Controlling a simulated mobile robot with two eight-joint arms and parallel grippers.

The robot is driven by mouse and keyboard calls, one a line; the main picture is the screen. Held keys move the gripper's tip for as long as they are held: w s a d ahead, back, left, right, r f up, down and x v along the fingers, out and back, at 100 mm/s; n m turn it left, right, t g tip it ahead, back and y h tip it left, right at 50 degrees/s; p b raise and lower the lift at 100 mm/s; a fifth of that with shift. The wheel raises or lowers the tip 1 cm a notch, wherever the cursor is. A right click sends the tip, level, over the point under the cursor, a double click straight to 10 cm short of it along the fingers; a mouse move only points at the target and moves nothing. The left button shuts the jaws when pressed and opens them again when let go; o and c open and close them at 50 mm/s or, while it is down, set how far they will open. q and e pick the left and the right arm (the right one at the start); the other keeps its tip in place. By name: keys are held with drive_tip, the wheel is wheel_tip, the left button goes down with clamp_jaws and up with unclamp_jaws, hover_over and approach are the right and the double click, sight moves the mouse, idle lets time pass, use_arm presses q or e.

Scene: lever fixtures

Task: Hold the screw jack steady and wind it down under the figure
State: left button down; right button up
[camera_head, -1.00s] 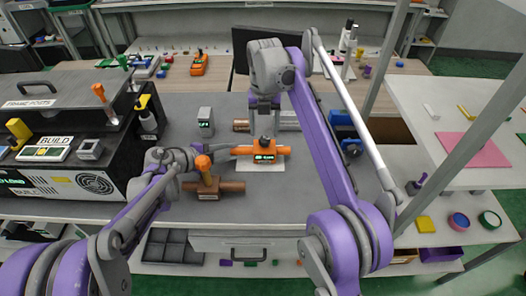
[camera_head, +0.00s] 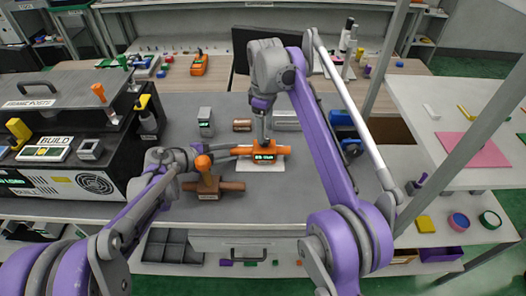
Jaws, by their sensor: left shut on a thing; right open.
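The screw jack (camera_head: 276,151) is orange with a small green-lit display on its front. It stands on a white plate (camera_head: 264,167) in the middle of the grey bench. My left gripper (camera_head: 236,152) reaches in from the left and is shut on the jack's left side. My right gripper (camera_head: 264,139) points straight down over the top of the jack, open, with its fingertips at the jack's top. The fingers and wrist hide the jack's top, so I cannot tell whether they touch it. The figure on the display is too small to read.
A brown fixture with an orange knob (camera_head: 203,163) stands left of the jack, close under my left wrist. A grey box with a display (camera_head: 206,122) and a copper-coloured cylinder (camera_head: 242,125) stand behind. The bench is clear to the front right.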

sight(265, 139)
drive_tip(key=shift+f+m, duration=0.25)
drive_tip(key=shift+m, duration=0.25)
drive_tip(key=shift+f, duration=2.35)
drive_tip(key=shift+s, duration=0.1)
clamp_jaws()
